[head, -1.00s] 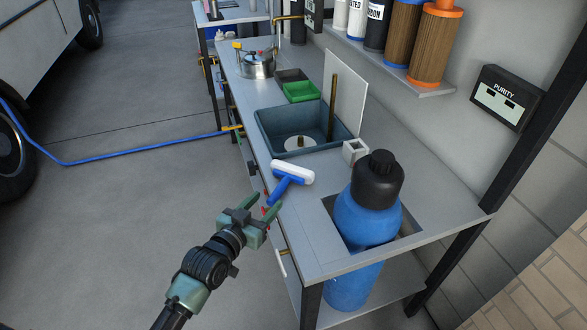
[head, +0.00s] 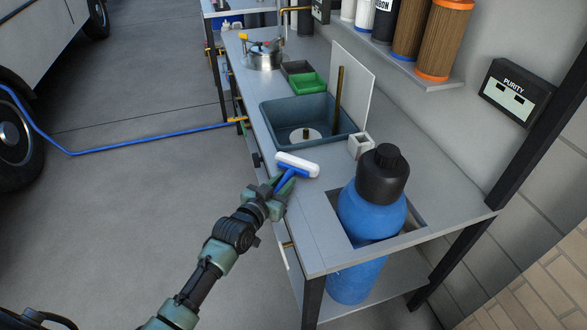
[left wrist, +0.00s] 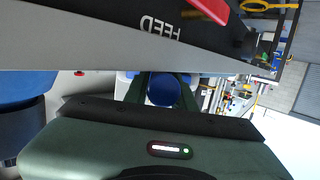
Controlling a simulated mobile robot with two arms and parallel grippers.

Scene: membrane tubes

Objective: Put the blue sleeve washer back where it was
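The blue sleeve washer (head: 289,181) has a white roller-like head (head: 297,164) and a blue handle, and lies on the bench top near its front edge. My left gripper (head: 279,191) is at the handle end, with its fingers on either side of the handle. In the left wrist view the round blue end of the handle (left wrist: 162,90) shows between the fingers and fills most of the gap. I cannot tell whether the fingers press on it. My right gripper is not in view.
A blue bottle with a black cap (head: 372,215) stands in a cutout at the near end of the bench. Behind the washer are a small white square holder (head: 360,146), a dark basin (head: 285,125) and a green tray (head: 306,83). Bare bench top lies left of the bottle.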

